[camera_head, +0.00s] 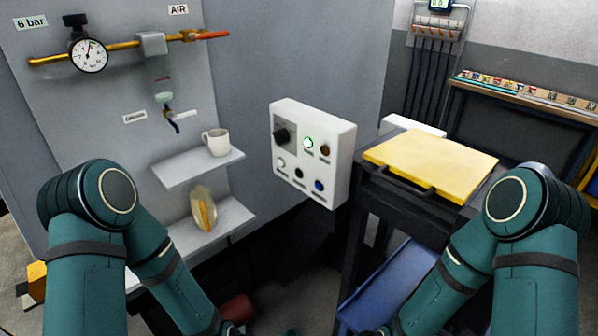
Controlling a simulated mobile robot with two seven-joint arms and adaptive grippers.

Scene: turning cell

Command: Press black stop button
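A white control box (340,165) is mounted on the grey wall near the middle of the view. Its front carries a small black button (299,173) in the lower row, between a white button (281,162) and a blue button (319,185). Above are a black rotary knob (282,135), a pale green lit button (308,143) and a brown button (325,150). The labels are too small to read. My two teal arms reach down on the left and right, and both grippers are outside the picture. Nothing covers the box's front.
Left of the box, a shelf (180,168) holds a white mug (217,142); a lower shelf holds a yellowish object (203,208). A dark cart with a yellow top (430,160) stands close right of the box. A blue bin (390,285) sits below.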

